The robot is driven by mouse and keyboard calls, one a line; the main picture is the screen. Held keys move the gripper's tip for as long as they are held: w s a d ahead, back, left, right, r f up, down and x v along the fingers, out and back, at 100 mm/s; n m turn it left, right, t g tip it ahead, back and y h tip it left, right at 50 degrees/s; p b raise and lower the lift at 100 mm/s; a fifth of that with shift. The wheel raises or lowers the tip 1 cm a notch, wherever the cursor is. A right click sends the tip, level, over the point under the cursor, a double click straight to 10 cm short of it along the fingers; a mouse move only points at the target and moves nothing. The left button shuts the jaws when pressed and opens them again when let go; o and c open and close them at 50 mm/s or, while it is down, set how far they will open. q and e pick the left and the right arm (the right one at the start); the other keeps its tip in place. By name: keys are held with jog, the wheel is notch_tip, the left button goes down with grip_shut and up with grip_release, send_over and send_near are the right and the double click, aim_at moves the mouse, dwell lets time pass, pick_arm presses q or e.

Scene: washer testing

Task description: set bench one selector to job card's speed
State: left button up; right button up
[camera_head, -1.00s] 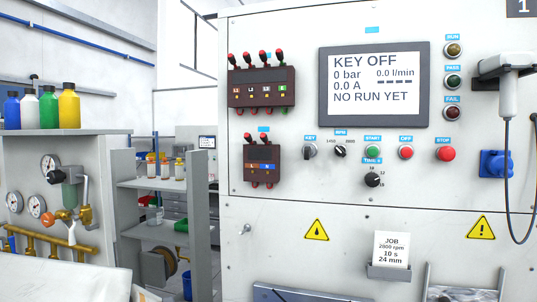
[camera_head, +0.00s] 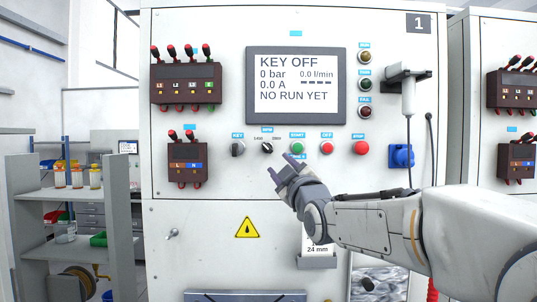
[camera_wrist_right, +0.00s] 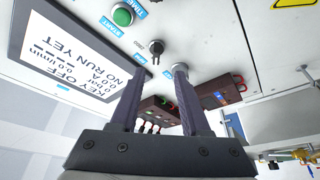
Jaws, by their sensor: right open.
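The bench one speed selector (camera_head: 267,147) is a small black knob under a blue RPM label, with 1450 at its left and 2800 at its right. Its pointer is too small to read surely. My right gripper (camera_head: 280,165) is open and empty, just below and right of the selector. In the right wrist view the selector (camera_wrist_right: 156,47) shows beyond the open fingertips (camera_wrist_right: 160,72), apart from them. The job card (camera_head: 318,249) is mostly hidden behind my right arm; "24 mm" shows. Earlier it read 2800 rpm. My left gripper is out of view.
The key switch (camera_head: 238,148) is left of the selector; the green START button (camera_head: 297,148) and red OFF button (camera_head: 327,148) are right. The TIME knob is hidden by my gripper. The screen (camera_head: 296,85) reads KEY OFF. A breaker block (camera_head: 187,163) is at the left.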

aim_at(269, 150)
jog(key=p+x, duration=0.2)
jog(key=x, duration=0.1)
jog(key=p+x, duration=0.2)
jog(key=x, duration=0.1)
jog(key=r+p+x, duration=0.1)
jog(key=p+x, duration=0.1)
jog(key=x, duration=0.1)
jog(key=shift+w+a, duration=0.15)
jog(key=shift+w, duration=0.45)
grip_shut()
